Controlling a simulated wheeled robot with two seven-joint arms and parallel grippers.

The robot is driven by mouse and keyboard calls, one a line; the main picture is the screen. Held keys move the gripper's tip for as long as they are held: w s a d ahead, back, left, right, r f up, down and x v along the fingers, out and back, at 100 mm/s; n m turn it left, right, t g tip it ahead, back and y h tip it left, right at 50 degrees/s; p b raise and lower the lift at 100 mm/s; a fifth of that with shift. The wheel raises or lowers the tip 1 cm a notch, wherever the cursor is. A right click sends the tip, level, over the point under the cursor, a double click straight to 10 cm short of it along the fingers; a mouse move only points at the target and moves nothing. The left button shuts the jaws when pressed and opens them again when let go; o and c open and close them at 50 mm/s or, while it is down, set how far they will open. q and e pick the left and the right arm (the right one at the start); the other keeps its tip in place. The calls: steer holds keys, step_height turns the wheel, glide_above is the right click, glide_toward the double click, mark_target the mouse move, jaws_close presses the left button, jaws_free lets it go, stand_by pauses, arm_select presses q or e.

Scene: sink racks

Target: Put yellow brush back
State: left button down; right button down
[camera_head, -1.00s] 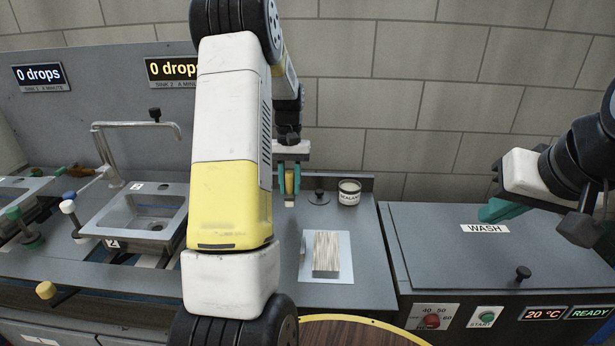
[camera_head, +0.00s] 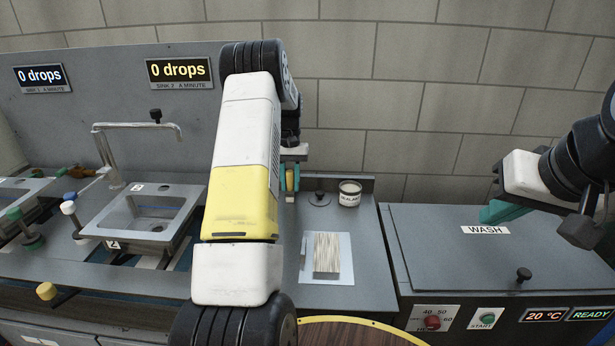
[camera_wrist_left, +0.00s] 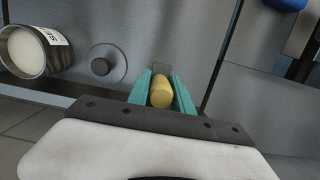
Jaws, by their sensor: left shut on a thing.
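The yellow brush (camera_wrist_left: 162,92) is between the teal fingers of my left gripper (camera_wrist_left: 161,90) in the left wrist view, with its rounded yellow end toward the camera. In the head view the left gripper (camera_head: 291,178) is shut on the brush (camera_head: 289,181) at the back of the grey counter, left of the sealant tin. The brush's lower end is close to the counter; I cannot tell if it touches. A small rectangular outline (camera_wrist_left: 161,68) shows on the surface just beyond the brush. My right gripper (camera_head: 493,212) hangs over the wash lid; its fingertips are partly hidden.
The sealant tin (camera_head: 349,194) and a dark round knob (camera_head: 319,198) stand right of the brush. Sinks with a tap (camera_head: 137,127) are at the left. The wash lid (camera_head: 500,245) is at the right.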

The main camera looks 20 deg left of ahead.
arm_select(q)
steer(key=shift+f, duration=0.2)
steer(key=c, duration=1.1)
jaws_free()
steer(key=shift+c, duration=0.2)
steer(key=shift+r, duration=0.1)
